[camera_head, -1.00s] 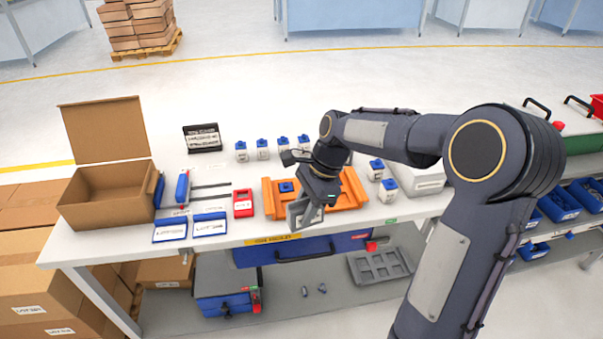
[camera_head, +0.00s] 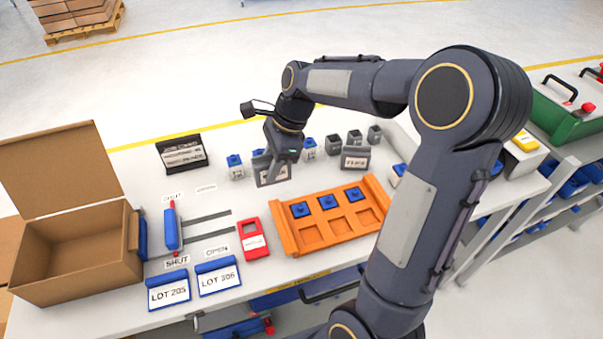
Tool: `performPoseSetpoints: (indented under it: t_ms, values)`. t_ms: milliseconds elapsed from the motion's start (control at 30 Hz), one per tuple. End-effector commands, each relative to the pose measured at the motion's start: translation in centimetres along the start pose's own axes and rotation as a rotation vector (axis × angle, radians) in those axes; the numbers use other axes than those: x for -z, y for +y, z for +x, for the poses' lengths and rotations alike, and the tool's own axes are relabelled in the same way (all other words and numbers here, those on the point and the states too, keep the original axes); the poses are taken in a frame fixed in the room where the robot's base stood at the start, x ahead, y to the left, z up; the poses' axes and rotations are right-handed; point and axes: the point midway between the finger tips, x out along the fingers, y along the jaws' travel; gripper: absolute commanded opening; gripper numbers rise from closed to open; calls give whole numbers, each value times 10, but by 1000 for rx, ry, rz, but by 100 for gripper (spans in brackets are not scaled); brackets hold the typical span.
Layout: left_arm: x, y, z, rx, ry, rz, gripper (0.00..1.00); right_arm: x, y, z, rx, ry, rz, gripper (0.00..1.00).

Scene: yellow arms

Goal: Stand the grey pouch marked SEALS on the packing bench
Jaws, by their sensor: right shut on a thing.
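My right gripper (camera_head: 279,170) is shut on a grey pouch (camera_head: 264,177) with a white label. The finger covers part of the label, so I cannot read the whole word. The pouch is upright behind the orange tray (camera_head: 283,234), over the back half of the packing bench (camera_head: 120,322). I cannot tell whether its bottom edge touches the bench top. A second grey pouch (camera_head: 355,152) stands to its right, with a white label that seems to read TIPS. My left gripper is not in view.
White bottles with blue caps (camera_head: 236,168) and small grey cups (camera_head: 354,138) stand close around the held pouch. The orange tray holds several blue pieces. A black sign (camera_head: 181,152), blue slider, red-framed card (camera_head: 252,240), LOT cards and open carton (camera_head: 75,255) are left.

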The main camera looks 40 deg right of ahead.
Motion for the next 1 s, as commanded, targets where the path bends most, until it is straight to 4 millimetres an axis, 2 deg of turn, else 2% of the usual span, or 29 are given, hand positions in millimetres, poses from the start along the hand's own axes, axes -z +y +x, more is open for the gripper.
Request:
performPoseSetpoints:
  t_ms: [167,400,533,700,867,1000]
  values:
    - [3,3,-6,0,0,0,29,28,-19,2,-2,1,8,8]
    - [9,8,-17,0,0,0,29,83,-56,8,-2,0,9,8]
    - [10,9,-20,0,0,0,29,107,-67,27,-4,0,6,8]
    - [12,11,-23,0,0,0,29,125,-78,40,-2,-1,2,8]
    - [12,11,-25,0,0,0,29,135,-82,47,-1,0,2,8]
    - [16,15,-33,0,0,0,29,144,-84,63,-4,-1,3,8]
